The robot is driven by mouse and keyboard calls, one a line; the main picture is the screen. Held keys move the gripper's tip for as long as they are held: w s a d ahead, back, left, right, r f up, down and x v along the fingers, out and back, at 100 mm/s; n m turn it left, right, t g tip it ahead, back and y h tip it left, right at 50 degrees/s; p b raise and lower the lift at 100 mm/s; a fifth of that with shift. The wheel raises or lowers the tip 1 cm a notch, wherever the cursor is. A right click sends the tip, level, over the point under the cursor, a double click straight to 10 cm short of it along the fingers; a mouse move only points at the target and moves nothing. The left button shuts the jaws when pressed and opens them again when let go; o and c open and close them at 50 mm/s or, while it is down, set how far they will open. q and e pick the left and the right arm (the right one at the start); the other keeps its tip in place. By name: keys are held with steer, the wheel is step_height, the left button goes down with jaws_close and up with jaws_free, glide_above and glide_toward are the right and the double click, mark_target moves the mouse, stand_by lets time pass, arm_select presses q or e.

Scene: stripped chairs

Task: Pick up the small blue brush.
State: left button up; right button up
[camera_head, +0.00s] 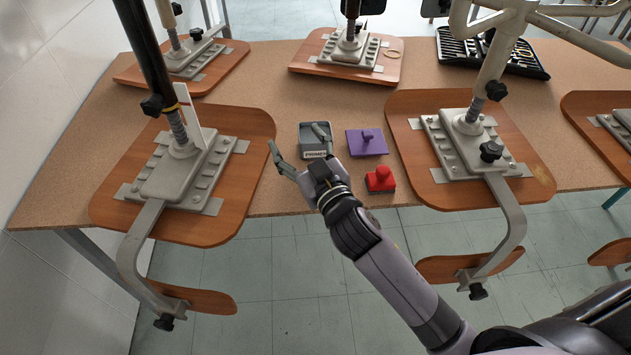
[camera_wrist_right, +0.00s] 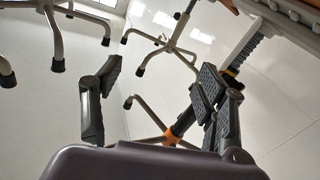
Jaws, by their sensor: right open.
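I cannot make out a small blue brush in either view. My right gripper (camera_head: 296,140) is open and empty at the table's near edge, beside the grey tray with a dark inside and a white "PRIMER" label (camera_head: 315,154). One finger points up left and the other overlaps the tray in the picture; I cannot tell whether it touches. In the right wrist view, its two fingers (camera_wrist_right: 160,85) stand wide apart with nothing between them. My left gripper is not in view.
A purple plate with a knob (camera_head: 366,150) and a red block-like object (camera_head: 380,181) lie right of the tray. Stripped chairs, including the left one (camera_head: 240,135) and the right one (camera_head: 410,120), lie upturned on the brown table (camera_head: 270,90). A dark tool case (camera_head: 525,65) is at back right.

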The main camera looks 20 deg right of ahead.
steer(key=a+r+n+g+y, duration=0.1)
steer(key=a+r+n+y, duration=1.05)
steer(key=r+y, duration=0.2)
steer(key=s+a+f+n+g+y, duration=0.1)
steer(key=s+a+n+g, duration=0.2)
steer(key=a+n+g, duration=0.35)
steer(key=s+a+f+n+g+y, duration=0.1)
steer(key=s+a+f+n+g, duration=0.2)
steer(key=n+g, duration=0.6)
steer(key=w+d+f+g+h, duration=0.1)
steer(key=d+f+g+h, duration=0.2)
steer(key=d+f+h, duration=0.4)
steer(key=w+d+r+m+t+h, duration=0.1)
steer(key=w+d+m+h, duration=0.1)
steer(key=d+h, duration=0.55)
steer(key=w+d+m+h, duration=0.3)
steer(key=d+h, duration=0.1)
steer(key=d, duration=0.6)
step_height(320, 180, down, 11)
steer(key=shift+d+f+p, duration=0.1)
steer(key=shift+d+p, duration=0.05)
steer(key=shift+p, duration=0.15)
steer(key=f, duration=0.3)
steer(key=f+p, duration=0.1)
steer(key=f, duration=0.1)
steer(key=shift+w+f, duration=0.25)
